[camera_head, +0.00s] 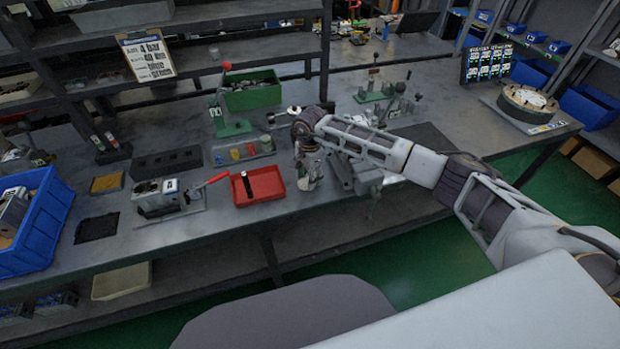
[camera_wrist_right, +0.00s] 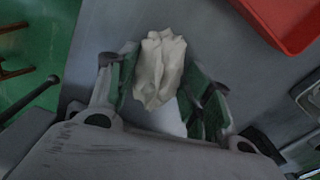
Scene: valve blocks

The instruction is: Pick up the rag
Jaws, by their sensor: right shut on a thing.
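A crumpled cream-white rag (camera_wrist_right: 158,72) sits between the fingers of my right gripper (camera_wrist_right: 160,90) in the right wrist view. The green-padded fingers are closed on it from both sides. In the head view, my right gripper (camera_head: 308,172) hangs over the front part of the bench, just right of the red tray. The rag is too small to make out clearly there. I cannot tell from these views whether the rag still touches the bench. My left gripper is not in view.
A red tray (camera_head: 270,196) with a dark item lies beside the right gripper. A valve block in a fixture (camera_head: 158,197) with a red-handled clamp stands further left. A blue bin (camera_head: 40,232) is at the far left. A green bin (camera_head: 250,98) stands behind.

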